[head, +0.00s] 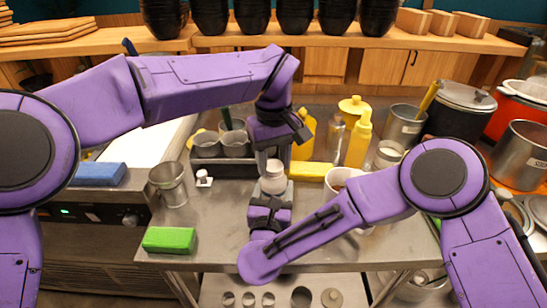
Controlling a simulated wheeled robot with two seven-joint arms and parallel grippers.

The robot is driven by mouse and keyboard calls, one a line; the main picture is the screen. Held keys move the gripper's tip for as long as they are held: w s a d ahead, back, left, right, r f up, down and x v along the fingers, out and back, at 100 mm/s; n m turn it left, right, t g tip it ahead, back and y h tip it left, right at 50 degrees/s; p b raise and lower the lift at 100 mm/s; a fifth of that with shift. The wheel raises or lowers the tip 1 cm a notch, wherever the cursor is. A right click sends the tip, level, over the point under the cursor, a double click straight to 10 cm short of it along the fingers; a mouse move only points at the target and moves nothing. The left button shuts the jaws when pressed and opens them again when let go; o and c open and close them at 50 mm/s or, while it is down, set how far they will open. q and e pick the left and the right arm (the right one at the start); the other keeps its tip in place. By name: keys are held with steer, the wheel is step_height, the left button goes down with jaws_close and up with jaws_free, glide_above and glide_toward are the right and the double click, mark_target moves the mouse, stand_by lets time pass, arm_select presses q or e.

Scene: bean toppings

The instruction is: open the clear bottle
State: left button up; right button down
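The clear bottle (273,186), pale with a whitish top (274,168), is upright near the middle of the steel table. My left gripper (274,158) comes down from above, with its dark fingers at the bottle's top. My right gripper (271,200) reaches in from the front at the bottle's lower part, which it partly hides. Both grippers are at the bottle, but I cannot tell whether either one is closed on it. The bottle's base is hidden.
A green block (169,240) and a metal jug (171,186) are at the left. A yellow squeeze bottle (359,142), a yellow sponge (311,171) and a white cup (340,178) stand right of the bottle. Pots (462,106) crowd the right.

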arm_select(q)
steer(key=shift+c, duration=1.1)
steer(key=n, duration=2.1)
steer(key=shift+r, duration=0.1)
steer(key=n, duration=2.1)
steer(key=shift+n, duration=0.3)
steer(key=n, duration=0.5)
steer(key=shift+n, duration=0.3)
steer(key=n, duration=0.5)
steer(key=shift+r+n, duration=0.1)
steer(key=shift+n, duration=0.2)
steer(key=shift+r, duration=0.15)
